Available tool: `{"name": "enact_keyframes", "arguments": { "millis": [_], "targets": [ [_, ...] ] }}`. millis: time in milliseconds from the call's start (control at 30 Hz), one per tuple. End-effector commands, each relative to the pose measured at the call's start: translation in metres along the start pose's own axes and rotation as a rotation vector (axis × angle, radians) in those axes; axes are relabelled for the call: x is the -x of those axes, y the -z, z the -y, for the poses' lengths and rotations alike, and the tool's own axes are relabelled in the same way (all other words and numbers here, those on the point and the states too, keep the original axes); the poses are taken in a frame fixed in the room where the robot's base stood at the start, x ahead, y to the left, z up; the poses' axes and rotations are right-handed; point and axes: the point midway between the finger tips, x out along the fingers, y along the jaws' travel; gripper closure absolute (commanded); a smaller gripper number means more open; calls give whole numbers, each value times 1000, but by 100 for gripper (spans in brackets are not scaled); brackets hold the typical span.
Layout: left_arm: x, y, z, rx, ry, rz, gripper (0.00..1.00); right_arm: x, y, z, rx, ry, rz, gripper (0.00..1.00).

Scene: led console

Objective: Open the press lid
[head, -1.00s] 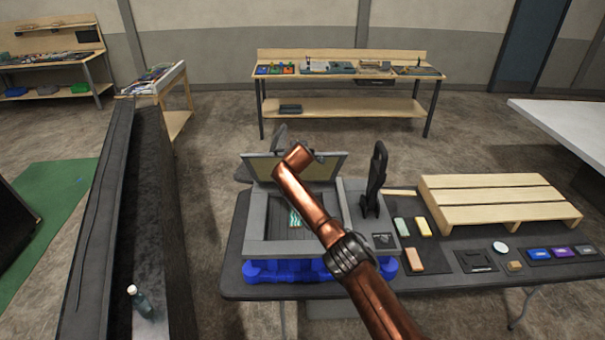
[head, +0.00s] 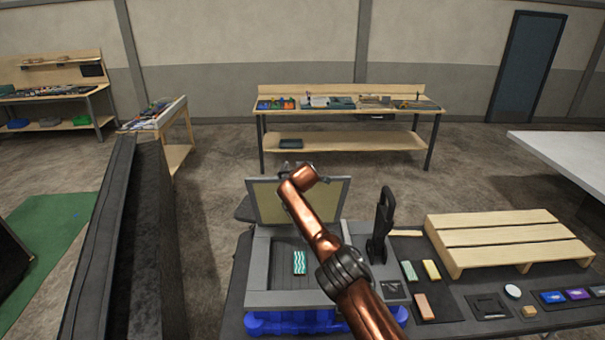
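The press (head: 262,265) stands on the dark table with its lid (head: 267,203) raised at the back, the yellowish inner face turned toward me. A teal-and-white striped piece (head: 299,262) lies in the open bed. An upright black handle (head: 383,222) stands at the press's right side. My copper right arm reaches across the press from the lower right, its far end in front of the lid. My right gripper (head: 290,169) shows only as small dark parts at the lid's top edge, so its fingers and any contact are unclear. My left gripper is out of view.
A wooden pallet (head: 500,238) lies on the table's right side. In front of it are green (head: 409,271), yellow (head: 431,269) and orange (head: 424,306) blocks, plus small coloured boxes (head: 577,294). A dark partition (head: 130,250) stands at the left.

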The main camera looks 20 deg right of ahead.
Motion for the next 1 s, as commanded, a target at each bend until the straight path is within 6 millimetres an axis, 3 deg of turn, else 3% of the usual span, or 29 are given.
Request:
{"name": "enact_keyframes", "arguments": {
  "millis": [67,100,333,1000],
  "targets": [
    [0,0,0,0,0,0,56,0,3,2,0,0,-6,100],
    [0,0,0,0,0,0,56,0,3,2,0,1,-5,89],
    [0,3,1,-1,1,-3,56,0,-1,1,-1,1,0,73],
    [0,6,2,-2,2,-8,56,6,6,2,3,2,-8,73]
  ]
}}
